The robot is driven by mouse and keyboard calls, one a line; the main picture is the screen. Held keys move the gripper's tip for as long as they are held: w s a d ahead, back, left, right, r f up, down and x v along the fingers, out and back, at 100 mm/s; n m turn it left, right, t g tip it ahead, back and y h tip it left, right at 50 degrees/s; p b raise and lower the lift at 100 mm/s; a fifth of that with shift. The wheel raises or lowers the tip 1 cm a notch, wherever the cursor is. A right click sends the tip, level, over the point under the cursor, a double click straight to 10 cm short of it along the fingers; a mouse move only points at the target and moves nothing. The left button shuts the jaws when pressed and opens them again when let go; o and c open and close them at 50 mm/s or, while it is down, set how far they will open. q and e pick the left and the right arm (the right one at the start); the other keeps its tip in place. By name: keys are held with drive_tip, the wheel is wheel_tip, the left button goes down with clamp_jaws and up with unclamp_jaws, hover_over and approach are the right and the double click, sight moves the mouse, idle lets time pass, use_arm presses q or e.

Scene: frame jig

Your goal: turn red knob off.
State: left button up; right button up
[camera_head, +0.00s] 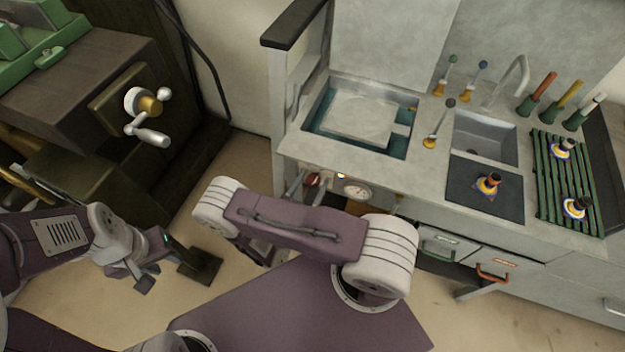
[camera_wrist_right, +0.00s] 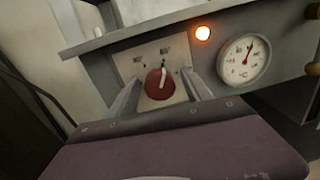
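The red knob (camera_wrist_right: 157,86) sits on a light plate on the front panel in the right wrist view. Its white pointer mark points nearly straight up. The knob also shows small in the head view (camera_head: 313,180), under the counter's front edge. My right gripper (camera_wrist_right: 161,77) is open, with one grey finger on each side of the knob. Gaps show between the fingers and the knob. My left gripper (camera_head: 172,268) hangs low over the floor at the left, far from the knob; its finger opening is unclear.
An orange lamp (camera_wrist_right: 203,33) glows right of the knob, beside a round gauge (camera_wrist_right: 245,60). The counter (camera_head: 420,180) overhangs the panel and holds a sink (camera_head: 484,140). A machine with a crank handle (camera_head: 148,134) stands at the left.

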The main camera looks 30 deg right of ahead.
clamp_jaws()
drive_tip(key=shift+n, duration=0.4)
drive_tip(key=n, duration=0.5)
drive_tip(key=shift+b, duration=0.3)
drive_tip(key=n+t, duration=0.1)
drive_tip(key=n, duration=0.5)
drive_tip(key=shift+w+f+n+b, duration=0.1)
drive_tip(key=shift+n+b, duration=0.2)
drive_tip(key=n, duration=0.6)
drive_tip(key=shift+n+t, duration=0.3)
drive_tip(key=shift+n, duration=0.1)
drive_tip(key=n, duration=0.5)
drive_tip(key=shift+a+n+y, duration=0.1)
drive_tip(key=shift+n+y, duration=0.2)
